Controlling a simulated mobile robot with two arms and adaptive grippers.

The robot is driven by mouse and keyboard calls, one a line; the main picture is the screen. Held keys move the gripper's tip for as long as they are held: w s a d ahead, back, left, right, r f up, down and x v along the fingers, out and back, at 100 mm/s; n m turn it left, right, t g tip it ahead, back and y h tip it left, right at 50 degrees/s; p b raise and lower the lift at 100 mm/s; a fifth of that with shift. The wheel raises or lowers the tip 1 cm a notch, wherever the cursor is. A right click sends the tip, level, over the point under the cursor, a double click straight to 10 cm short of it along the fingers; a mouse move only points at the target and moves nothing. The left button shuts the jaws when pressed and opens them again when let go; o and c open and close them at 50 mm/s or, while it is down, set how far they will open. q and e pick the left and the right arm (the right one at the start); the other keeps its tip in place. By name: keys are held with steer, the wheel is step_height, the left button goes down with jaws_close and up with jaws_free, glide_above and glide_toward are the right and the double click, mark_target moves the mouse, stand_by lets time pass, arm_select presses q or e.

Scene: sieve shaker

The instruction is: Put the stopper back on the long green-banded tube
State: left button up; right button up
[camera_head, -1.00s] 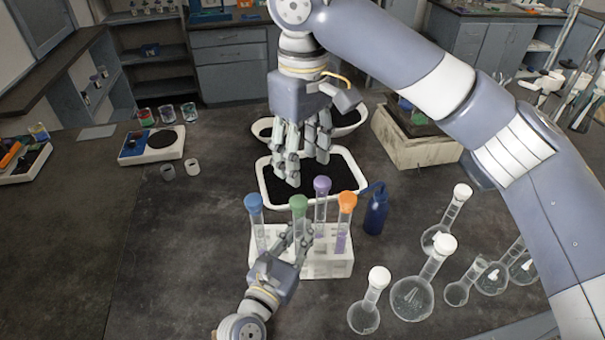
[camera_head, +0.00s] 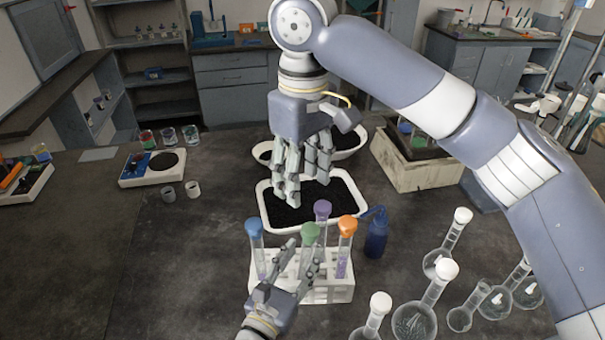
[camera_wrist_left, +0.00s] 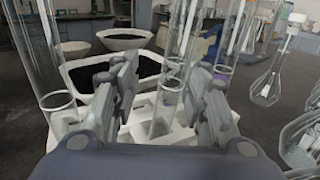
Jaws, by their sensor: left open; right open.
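The tube with the green stopper (camera_head: 311,233) stands in the white rack (camera_head: 335,292) between the fingers of my left gripper (camera_head: 303,252). The green stopper appears to sit at the tube's top, but the fingers partly cover the tube and I cannot tell how firmly it is seated. In the left wrist view the open fingers (camera_wrist_left: 163,78) flank a clear tube (camera_wrist_left: 166,108); no stopper shows there. My right gripper (camera_head: 303,180) is open and empty above the black-filled white tray (camera_head: 262,206).
Tubes with blue (camera_head: 254,227), purple (camera_head: 323,209) and orange (camera_head: 348,226) stoppers share the rack. A dark blue bottle (camera_head: 376,238) stands right of it. Several flasks (camera_head: 414,318) stand at the front right.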

arm_select(q)
steer(key=v, duration=1.1)
steer(key=shift+s+a, duration=0.15)
steer(key=shift+s, duration=0.2)
